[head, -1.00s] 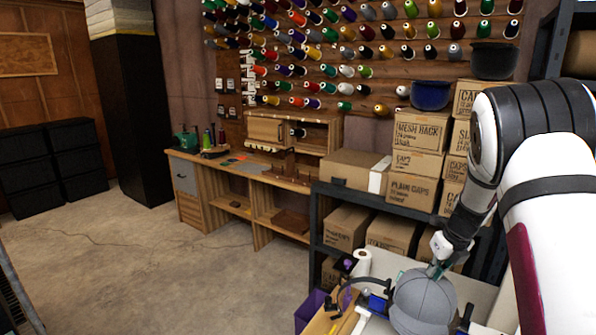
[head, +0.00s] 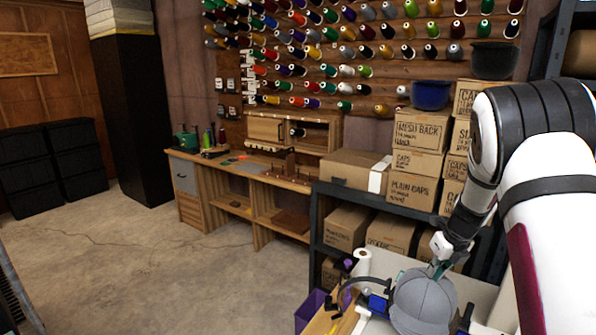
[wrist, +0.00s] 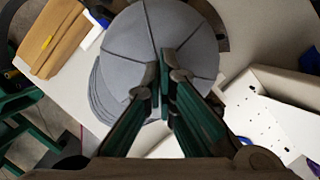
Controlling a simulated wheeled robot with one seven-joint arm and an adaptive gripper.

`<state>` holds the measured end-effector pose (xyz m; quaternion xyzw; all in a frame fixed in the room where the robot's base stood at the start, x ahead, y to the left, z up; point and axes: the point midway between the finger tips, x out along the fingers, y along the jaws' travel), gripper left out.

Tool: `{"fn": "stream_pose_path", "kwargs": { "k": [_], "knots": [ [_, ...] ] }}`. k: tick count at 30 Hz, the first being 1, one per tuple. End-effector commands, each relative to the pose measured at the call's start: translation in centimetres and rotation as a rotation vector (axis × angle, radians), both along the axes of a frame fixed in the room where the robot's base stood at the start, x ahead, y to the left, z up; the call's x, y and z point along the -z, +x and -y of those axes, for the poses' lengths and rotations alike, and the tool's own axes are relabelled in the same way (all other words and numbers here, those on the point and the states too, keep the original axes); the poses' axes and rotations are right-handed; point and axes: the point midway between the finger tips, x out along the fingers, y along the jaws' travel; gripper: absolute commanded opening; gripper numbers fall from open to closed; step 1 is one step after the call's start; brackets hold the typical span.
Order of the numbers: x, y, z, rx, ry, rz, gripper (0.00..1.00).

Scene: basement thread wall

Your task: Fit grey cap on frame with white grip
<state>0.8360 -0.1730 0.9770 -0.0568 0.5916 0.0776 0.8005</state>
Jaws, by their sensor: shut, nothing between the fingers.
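The grey cap (head: 424,300) is at the bottom right of the head view, crown up, beside a black curved frame (head: 350,291). It also shows in the wrist view (wrist: 190,28), with its brim to the lower left of the crown. My gripper (head: 437,268) is just above the back of the crown. In the wrist view the two fingers (wrist: 162,68) are together over the crown with nothing between them; I cannot tell whether the tips touch it. A white grip is not clearly visible. How the cap sits on any frame is hidden underneath it.
A white roll (head: 362,262) and a blue part (head: 377,303) are left of the cap. Shelves with cardboard boxes (head: 345,228) stand behind. A purple bin (head: 310,308) is at the table's left. The floor (head: 150,265) farther left is clear.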

Motion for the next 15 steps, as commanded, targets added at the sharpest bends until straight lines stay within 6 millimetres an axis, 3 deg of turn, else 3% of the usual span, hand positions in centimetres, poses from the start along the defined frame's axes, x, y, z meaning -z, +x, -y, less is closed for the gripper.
{"fn": "stream_pose_path", "kwargs": {
  "k": [15],
  "knots": [
    [-4.9, 0.0, 0.0, 0.000, -0.002, 0.002, 0.00]
  ]
}}
